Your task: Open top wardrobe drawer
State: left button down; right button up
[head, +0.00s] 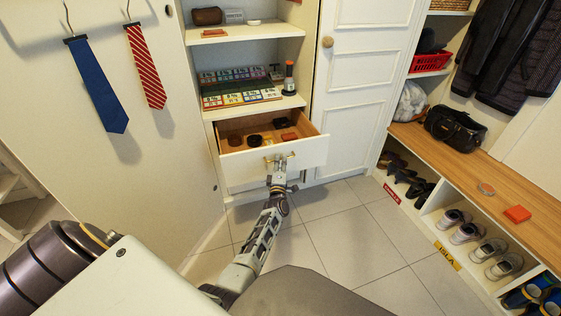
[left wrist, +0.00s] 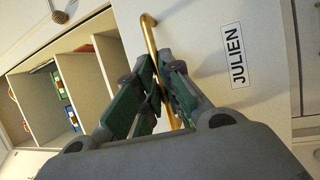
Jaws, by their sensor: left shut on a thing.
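The top wardrobe drawer (head: 312,151) is pulled out below the shelves in the head view, with its inside showing. It holds several small dark items and a red one. Its brass handle (head: 291,155) is on the white front; the handle also shows in the left wrist view (left wrist: 149,32). My left gripper (head: 279,165) is at this handle, shut on it. In the left wrist view its green-padded fingers (left wrist: 153,100) close at the bar, beside a JULIEN label (left wrist: 233,55). My right gripper is not in view.
A white wardrobe door (head: 365,90) stands right of the drawer. Shelves above hold a tray of coloured cards (head: 240,87). A wooden-topped shoe bench (head: 465,172) runs along the right. Ties hang on the panel at left. The tiled floor (head: 345,225) before the wardrobe is clear.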

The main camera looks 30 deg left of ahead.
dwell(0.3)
pick_arm(q)
jog(key=c, duration=1.6)
grip_release()
jog(key=shift+o, duration=0.2)
jog(key=v, duration=0.8)
jog(key=shift+d+f, duration=0.2)
jog(key=shift+f, duration=0.1)
jog(key=shift+s, duration=0.15)
jog(key=shift+w+a, duration=0.1)
jog(key=shift+w, duration=0.1)
jog(key=x, duration=0.6)
jog(key=shift+r, duration=0.3)
